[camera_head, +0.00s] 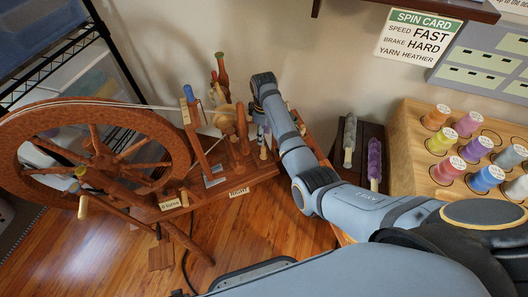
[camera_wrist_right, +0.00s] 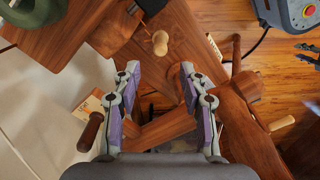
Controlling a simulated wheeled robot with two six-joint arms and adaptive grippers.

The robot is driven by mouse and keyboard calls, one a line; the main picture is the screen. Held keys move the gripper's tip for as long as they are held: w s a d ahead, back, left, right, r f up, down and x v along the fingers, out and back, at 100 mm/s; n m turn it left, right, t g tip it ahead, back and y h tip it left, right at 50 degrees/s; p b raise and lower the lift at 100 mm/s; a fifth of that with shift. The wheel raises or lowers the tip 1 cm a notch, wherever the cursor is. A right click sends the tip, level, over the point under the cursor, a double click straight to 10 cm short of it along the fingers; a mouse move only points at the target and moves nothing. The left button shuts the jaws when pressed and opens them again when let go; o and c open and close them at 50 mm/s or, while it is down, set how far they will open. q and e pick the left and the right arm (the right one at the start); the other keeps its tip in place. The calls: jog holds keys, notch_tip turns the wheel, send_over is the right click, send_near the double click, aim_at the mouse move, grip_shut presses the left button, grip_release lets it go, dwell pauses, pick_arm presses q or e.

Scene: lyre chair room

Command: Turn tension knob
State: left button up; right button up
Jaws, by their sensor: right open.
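A wooden spinning wheel (camera_head: 95,130) stands at the left in the head view. My right gripper (camera_head: 262,140) points down over the right end of its base. In the right wrist view, my right gripper (camera_wrist_right: 158,82) is open, with nothing between its fingers. A small pale round knob (camera_wrist_right: 160,42) lies beyond the fingertips, roughly in line with the gap, and looks apart from them. A pale knob (camera_head: 263,153) also shows just below the gripper in the head view. I cannot tell for certain that it is the tension knob.
Upright posts and a bobbin (camera_head: 225,118) stand left of the gripper. A dark rack with grey and purple yarn (camera_head: 374,160) and a wooden board of coloured spools (camera_head: 440,145) stand at the right. A spin card (camera_head: 418,37) hangs on the wall.

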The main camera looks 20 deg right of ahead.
aim_at(264, 147)
notch_tip(264, 147, down, 10)
jog(key=b, duration=0.3)
jog(key=shift+r, duration=0.25)
jog(key=shift+f, duration=0.3)
pick_arm(q)
jog(key=w, duration=0.1)
jog(key=w+r, duration=0.1)
jog(key=w, duration=0.3)
jog(key=shift+d+r, duration=0.3)
jog(key=shift+r, duration=0.05)
pick_arm(e)
grip_shut()
